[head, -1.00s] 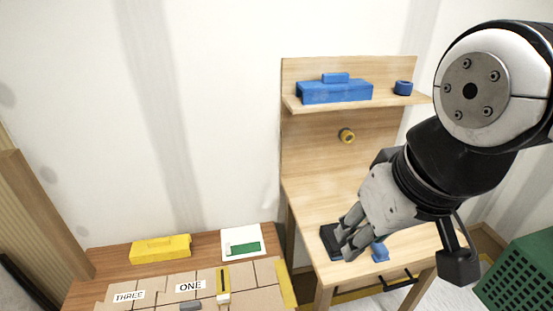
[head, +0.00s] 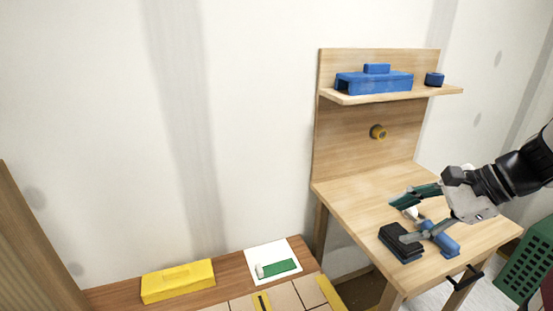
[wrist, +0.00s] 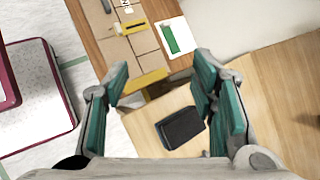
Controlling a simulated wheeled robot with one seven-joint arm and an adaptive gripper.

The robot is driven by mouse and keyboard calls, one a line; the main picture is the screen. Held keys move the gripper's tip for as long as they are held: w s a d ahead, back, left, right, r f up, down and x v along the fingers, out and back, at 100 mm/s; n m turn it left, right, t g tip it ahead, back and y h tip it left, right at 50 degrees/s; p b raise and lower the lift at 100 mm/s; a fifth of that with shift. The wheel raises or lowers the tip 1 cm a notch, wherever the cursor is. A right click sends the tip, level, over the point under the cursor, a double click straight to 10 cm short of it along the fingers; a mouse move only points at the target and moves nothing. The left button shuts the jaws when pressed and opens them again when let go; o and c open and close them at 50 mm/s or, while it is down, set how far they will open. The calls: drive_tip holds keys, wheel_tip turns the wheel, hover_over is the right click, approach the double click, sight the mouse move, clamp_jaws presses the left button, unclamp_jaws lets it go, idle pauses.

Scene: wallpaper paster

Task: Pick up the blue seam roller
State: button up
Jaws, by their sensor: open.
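A blue tool (head: 446,243), which looks like the seam roller, lies on the wooden workbench (head: 357,200) in the head view, partly covered by my gripper. A small white part shows between the fingers; I cannot tell if it belongs to the tool. My gripper (head: 404,219) is open above the bench, its fingers spread with teal pads, just over the tool and a black block. In the wrist view my gripper (wrist: 162,84) is open and empty, with the black block (wrist: 181,128) below between the fingers. The blue tool is not visible there.
The black block with a blue base (head: 392,236) sits left of the blue tool. A shelf above the bench holds a blue box (head: 375,84) and a blue roll (head: 434,79). A green crate (head: 530,264) stands at right.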

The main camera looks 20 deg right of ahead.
drive_tip(key=s+d+f+m+t+h+b, duration=0.1)
drive_tip(key=d+f+m+t+b, duration=0.1)
drive_tip(key=d+f+m, duration=0.35)
drive_tip(key=s+d+f+m+t+h+b, duration=0.1)
drive_tip(key=d+f+m+t+b, duration=0.15)
drive_tip(key=d, duration=0.65)
drive_tip(key=m+t+h+b, duration=0.1)
drive_tip(key=m+t+h, duration=0.25)
drive_tip(key=m, duration=0.35)
approach(452, 242)
drive_tip(key=shift+g, duration=0.3)
drive_tip(key=b+x, duration=0.2)
drive_tip(key=x, duration=0.2)
drive_tip(key=shift+w+a, duration=0.1)
drive_tip(key=shift+w, duration=0.3)
drive_tip(key=shift+b+x, duration=0.85)
drive_tip(key=shift+x, duration=2.4)
drive_tip(key=shift+r, duration=0.15)
clamp_jaws()
